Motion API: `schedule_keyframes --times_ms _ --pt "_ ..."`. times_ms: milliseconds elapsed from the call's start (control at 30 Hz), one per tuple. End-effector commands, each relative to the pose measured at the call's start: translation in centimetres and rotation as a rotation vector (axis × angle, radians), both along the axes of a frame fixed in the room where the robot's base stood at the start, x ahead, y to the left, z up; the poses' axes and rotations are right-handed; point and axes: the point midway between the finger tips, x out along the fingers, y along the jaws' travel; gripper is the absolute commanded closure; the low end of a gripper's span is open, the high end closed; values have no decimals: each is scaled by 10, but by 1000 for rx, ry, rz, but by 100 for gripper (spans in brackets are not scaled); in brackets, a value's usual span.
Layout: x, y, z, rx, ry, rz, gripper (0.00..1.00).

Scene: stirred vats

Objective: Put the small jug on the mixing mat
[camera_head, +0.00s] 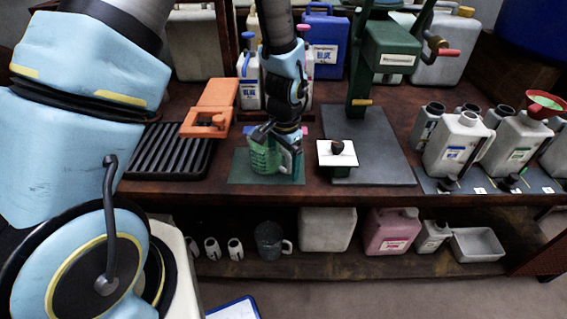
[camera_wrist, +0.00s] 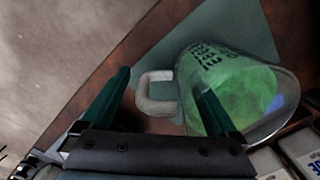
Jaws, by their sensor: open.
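A small clear jug (camera_head: 264,157) holds green contents and has dark print on its side. It appears to stand upright on the dark green mat (camera_head: 240,174), near the bench's front edge. My gripper (camera_head: 283,133) is open at the jug's handle. In the wrist view, the jug (camera_wrist: 240,95) is at the right and its pale handle (camera_wrist: 155,92) lies between the two fingers of my gripper (camera_wrist: 165,100). The right finger overlaps the jug's wall in this view; I cannot tell whether they touch. The green mat (camera_wrist: 160,48) shows behind the handle.
A black ribbed tray (camera_head: 160,153) and an orange tool (camera_head: 210,108) lie to the left. A green stand (camera_head: 362,60) and a white card with a dark lump (camera_head: 337,153) are to the right. Several labelled jugs (camera_head: 456,143) stand far right. A grey jug (camera_head: 269,240) is below.

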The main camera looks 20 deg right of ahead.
Motion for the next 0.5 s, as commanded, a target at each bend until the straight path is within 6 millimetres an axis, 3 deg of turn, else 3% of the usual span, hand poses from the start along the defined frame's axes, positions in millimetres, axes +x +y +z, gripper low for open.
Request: schedule_keyframes --times_ms 167,500 --pt "0 -1 22 -5 -4 1 6" --pt "-2 -2 90 -5 -3 1 6"
